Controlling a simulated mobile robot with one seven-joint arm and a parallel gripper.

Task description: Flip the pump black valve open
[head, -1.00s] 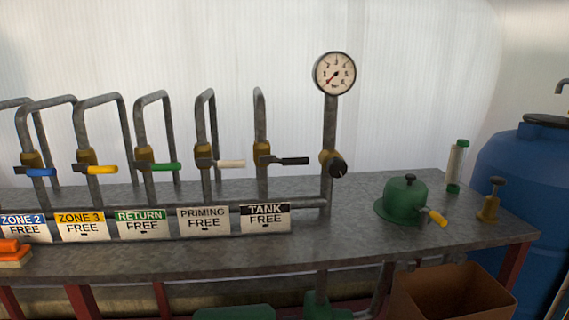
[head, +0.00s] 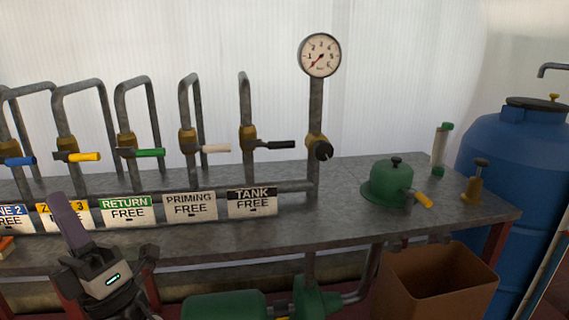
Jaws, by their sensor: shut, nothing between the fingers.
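A black-handled lever valve (head: 277,145) sits on a brass body on the upright pipe above the TANK FREE plate (head: 252,203). Its handle sticks out sideways to the right, roughly level. A second black part, a round knob (head: 323,151), sits on the brass fitting below the pressure gauge (head: 320,55). I cannot tell which of the two is the pump valve. My gripper (head: 60,202) is at the lower left in the head view, in front of the bench. It is shut, empty and points up, well left of both black parts.
White, green, yellow and blue lever valves (head: 85,157) stand in a row to the left. A green domed housing with a yellow lever (head: 390,180) and a brass piece (head: 478,180) stand on the bench (head: 340,215). A blue barrel (head: 515,170) is at right, a brown box (head: 440,285) below.

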